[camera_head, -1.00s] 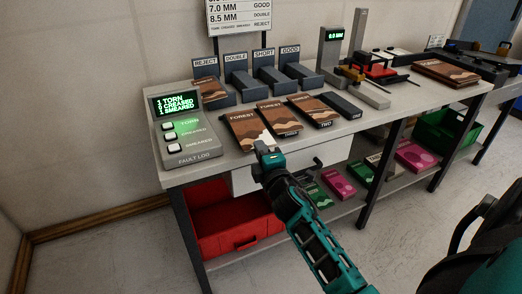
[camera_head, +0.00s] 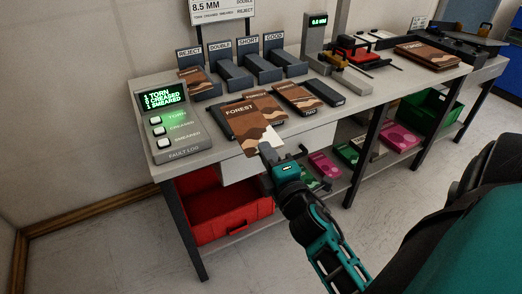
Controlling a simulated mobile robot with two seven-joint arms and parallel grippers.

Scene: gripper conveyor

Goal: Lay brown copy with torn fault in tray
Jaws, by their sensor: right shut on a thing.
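My right gripper (camera_head: 268,152) is shut on the front edge of a brown FOREST copy (camera_head: 240,115). The copy is tilted and reaches past the table's front edge. A pale white patch shows at its front right corner, like a torn cover. A row of dark trays stands at the back, labelled REJECT, DOUBLE, SHORT and GOOD. The REJECT tray (camera_head: 208,92) has a brown copy (camera_head: 195,78) in it. The DOUBLE tray (camera_head: 232,76), SHORT tray (camera_head: 261,68) and GOOD tray (camera_head: 288,62) look empty. My left gripper is not in view.
More brown copies (camera_head: 297,97) lie beside the held one, and a dark stand (camera_head: 326,91) is bare. The fault log box (camera_head: 175,125) stands at left with lit text. A thickness gauge (camera_head: 314,45) stands behind. A red crate (camera_head: 225,210) is below.

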